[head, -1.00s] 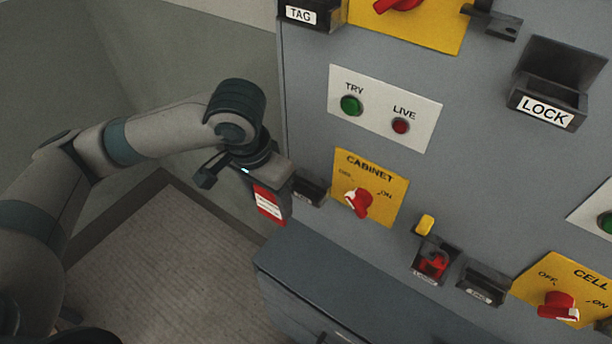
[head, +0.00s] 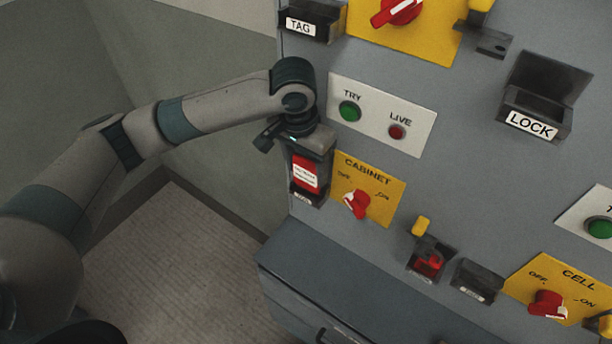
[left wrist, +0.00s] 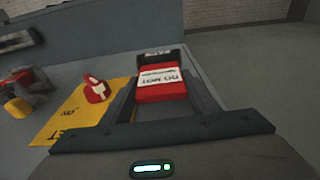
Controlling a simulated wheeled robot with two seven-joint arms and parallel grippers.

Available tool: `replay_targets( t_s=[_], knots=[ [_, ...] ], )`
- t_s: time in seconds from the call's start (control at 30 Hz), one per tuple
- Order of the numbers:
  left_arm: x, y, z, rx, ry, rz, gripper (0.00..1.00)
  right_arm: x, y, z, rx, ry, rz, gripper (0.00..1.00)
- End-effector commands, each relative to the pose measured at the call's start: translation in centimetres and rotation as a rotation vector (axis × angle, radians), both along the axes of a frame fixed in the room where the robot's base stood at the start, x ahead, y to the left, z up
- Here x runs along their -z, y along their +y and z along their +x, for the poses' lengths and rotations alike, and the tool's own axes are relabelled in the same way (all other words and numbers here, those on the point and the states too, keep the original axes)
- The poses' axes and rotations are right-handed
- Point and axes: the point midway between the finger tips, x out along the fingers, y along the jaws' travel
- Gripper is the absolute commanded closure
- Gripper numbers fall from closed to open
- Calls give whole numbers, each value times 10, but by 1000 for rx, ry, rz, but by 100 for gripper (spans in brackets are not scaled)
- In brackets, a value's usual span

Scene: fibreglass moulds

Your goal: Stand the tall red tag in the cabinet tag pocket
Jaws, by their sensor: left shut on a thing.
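The tall red tag (head: 305,176) has a white printed label and hangs from my left gripper (head: 308,158), which is shut on it. In the left wrist view the tag (left wrist: 162,92) lies between the two fingers (left wrist: 160,82). The cabinet tag pocket (head: 303,199) is a small dark holder on the grey panel, left of the yellow CABINET plate. The tag is at the pocket, with its lower end over or in its mouth; I cannot tell how deep. The pocket (left wrist: 155,56) shows just beyond the tag in the wrist view. My right gripper is not in view.
The CABINET plate (head: 368,187) with its red knob (head: 356,204) is close to the right of the gripper. The TRY/LIVE plate (head: 380,116) is above. A grey ledge (head: 310,262) juts out below. Open floor (head: 160,270) lies left.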

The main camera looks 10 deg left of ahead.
Motion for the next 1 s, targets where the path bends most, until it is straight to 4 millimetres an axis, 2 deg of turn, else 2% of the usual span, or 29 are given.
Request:
replay_targets(
  t_s=[0.33,0.77,0.8,0.83,0.87,1.0],
  knots=[
    [31,1,-1,0,2,2,67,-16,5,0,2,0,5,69],
    [37,0,-1,0,2,0,67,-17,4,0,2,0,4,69],
    [37,0,-1,0,1,0,39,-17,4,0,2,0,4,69],
    [37,0,-1,0,1,0,31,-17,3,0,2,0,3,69],
    [37,0,-1,0,1,0,27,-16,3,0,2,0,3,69],
    [37,0,-1,0,1,0,27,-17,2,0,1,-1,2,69]
  ],
)
